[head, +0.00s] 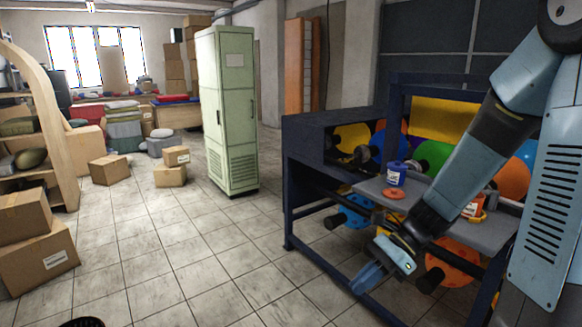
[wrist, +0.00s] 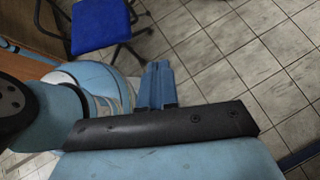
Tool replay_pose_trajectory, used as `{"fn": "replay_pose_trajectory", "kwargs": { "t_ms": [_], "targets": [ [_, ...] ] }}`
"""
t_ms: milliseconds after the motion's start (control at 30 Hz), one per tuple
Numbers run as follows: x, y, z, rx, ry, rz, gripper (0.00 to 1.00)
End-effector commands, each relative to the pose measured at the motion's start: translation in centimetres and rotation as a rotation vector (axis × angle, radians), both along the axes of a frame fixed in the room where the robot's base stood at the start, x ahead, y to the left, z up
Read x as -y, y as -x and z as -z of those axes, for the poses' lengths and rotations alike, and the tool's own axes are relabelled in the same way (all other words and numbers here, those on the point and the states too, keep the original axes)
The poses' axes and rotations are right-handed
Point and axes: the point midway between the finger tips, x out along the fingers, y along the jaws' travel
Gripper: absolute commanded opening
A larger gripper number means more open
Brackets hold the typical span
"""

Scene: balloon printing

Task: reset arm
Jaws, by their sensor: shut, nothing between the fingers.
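My arm reaches down from the upper right in the head view. My gripper (head: 368,278) is low, in front of the dark blue printing machine (head: 330,140), pointing down and to the left. Its blue fingers lie together and hold nothing. In the wrist view the gripper (wrist: 158,85) also shows closed fingers over the tiled floor. Part of the machine behind my arm is hidden.
A blue paint can (head: 396,174) and an orange lid (head: 393,193) rest on the machine's grey shelf (head: 440,208). A green cabinet (head: 227,110) stands left of it. Cardboard boxes (head: 36,262) are at far left. A blue chair (wrist: 100,25) shows in the wrist view. The floor between is clear.

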Motion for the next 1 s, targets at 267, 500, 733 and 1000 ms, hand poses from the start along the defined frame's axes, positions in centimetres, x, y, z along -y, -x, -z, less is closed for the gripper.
{"fn": "replay_pose_trajectory", "kwargs": {
  "t_ms": [267, 500, 733, 1000],
  "targets": [
    [1.3, 1.3, -1.7, 0.256, 0.222, -0.262, 0.00],
    [2.7, 2.2, -4.6, 0.477, 0.390, -0.491, 0.00],
    [4.1, 3.2, -8.4, 0.690, 0.535, -0.705, 0.00],
    [5.8, 4.8, -13.5, 0.940, 0.692, -0.943, 0.00]
  ]
}}
